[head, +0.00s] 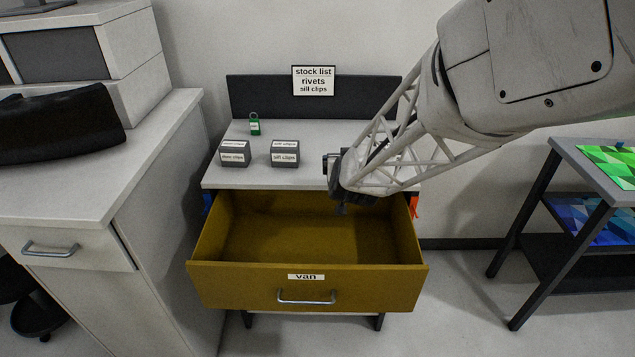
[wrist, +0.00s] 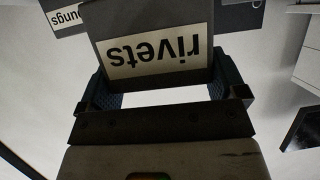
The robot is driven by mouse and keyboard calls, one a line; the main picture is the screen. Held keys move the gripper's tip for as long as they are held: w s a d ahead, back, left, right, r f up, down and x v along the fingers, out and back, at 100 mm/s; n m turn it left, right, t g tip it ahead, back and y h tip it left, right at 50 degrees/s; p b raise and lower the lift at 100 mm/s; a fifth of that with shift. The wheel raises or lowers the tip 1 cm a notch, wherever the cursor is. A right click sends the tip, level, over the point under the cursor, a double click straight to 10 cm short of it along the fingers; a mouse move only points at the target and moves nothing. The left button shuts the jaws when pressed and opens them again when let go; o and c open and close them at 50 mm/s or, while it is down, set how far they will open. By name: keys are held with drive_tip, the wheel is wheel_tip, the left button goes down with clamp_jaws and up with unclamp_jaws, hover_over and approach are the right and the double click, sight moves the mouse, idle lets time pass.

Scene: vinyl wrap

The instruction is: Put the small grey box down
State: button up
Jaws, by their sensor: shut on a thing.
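My gripper (head: 338,188) is above the back right part of the open drawer, near the front edge of the grey worktop. In the wrist view my gripper (wrist: 166,85) is shut on a small grey box (wrist: 200,14), one finger on each side. The box's white label reads "rivets" and appears upside down. In the head view the held box cannot be clearly made out against my gripper. The mustard drawer (head: 307,275), labelled "van", is pulled out, and its visible inside is empty.
Two grey boxes stand on the worktop: a left one (head: 234,153) and one labelled "sill clips" (head: 285,153). A sign (head: 313,80) lists rivets and sill clips. A cabinet (head: 95,190) stands left, a dark-framed table (head: 560,150) right.

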drive_tip(key=shift+w+a, duration=0.25)
drive_tip(key=shift+a, duration=0.2)
drive_tip(key=s+a+f+n+g+y, duration=0.1)
drive_tip(key=a+f+n+g+y, duration=0.15)
drive_tip(key=a+n+y, duration=0.55)
drive_tip(key=a+f+n+g+y, duration=0.1)
drive_tip(key=a+n+g+y, duration=0.2)
drive_tip(key=a, duration=0.9)
drive_tip(key=s+f+n+g, duration=0.2)
drive_tip(key=f+n+g, duration=0.1)
drive_tip(key=f, duration=0.4)
drive_tip(key=s+d+f+n+g+y, duration=0.1)
drive_tip(key=s+f+n+g, duration=0.2)
drive_tip(key=f+g, duration=0.2)
drive_tip(key=shift+f, duration=0.9)
drive_tip(key=shift+d, duration=0.1)
wheel_tip(320, 180, down, 6)
drive_tip(key=shift+f, duration=0.15)
